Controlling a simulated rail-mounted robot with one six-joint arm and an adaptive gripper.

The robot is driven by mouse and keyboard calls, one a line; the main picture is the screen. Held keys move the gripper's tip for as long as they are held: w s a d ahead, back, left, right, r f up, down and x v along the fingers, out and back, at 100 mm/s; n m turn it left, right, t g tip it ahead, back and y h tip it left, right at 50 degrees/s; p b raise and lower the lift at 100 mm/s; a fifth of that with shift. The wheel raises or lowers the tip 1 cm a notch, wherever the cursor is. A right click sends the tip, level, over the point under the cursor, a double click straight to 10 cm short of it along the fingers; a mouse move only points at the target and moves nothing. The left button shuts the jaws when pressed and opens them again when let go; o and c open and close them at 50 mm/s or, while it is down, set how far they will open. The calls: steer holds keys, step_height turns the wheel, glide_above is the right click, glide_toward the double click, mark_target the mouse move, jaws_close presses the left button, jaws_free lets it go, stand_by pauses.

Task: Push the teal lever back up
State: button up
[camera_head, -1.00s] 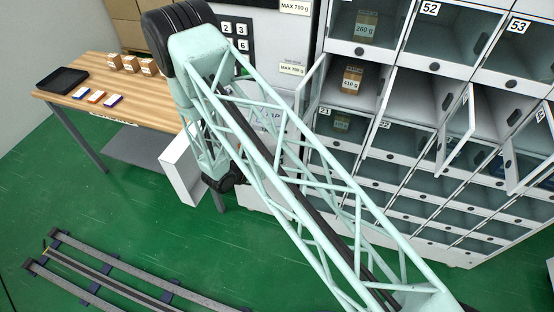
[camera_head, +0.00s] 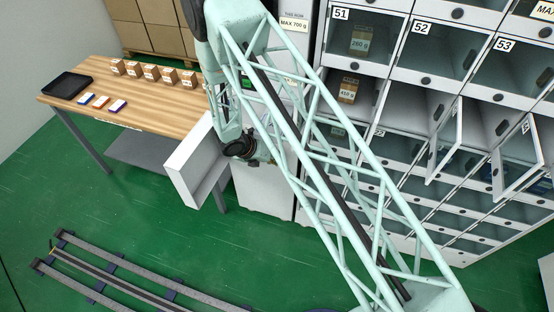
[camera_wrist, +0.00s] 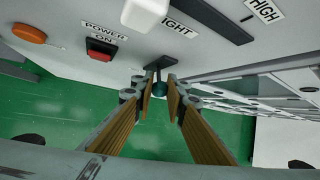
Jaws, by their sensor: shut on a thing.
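The inner contact faces are partly hidden. In the head view my gripper is a dark shape beside the machine, and the arm hides its fingertips and the lever.
In the head view, a wall of lockers (camera_head: 412,79) with several open doors stands right. A wooden table (camera_head: 150,108) with small boxes stands left.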

steer(key=shift+w+r+g+p, duration=0.15)
steer(key=shift+g+p, duration=0.25)
steer(key=shift+p, duration=0.35)
steer(key=o, duration=0.8)
steer(key=shift+o, duration=0.2)
steer(key=shift+r, duration=0.15)
steer(key=shift+s+a+r, duration=0.2)
steer(key=shift+a+r, duration=0.05)
steer(key=shift+r, duration=0.05)
steer(key=s+a, duration=0.6)
steer(key=a, duration=0.4)
steer(key=shift+s, duration=0.35)
steer(key=shift+o, duration=0.2)
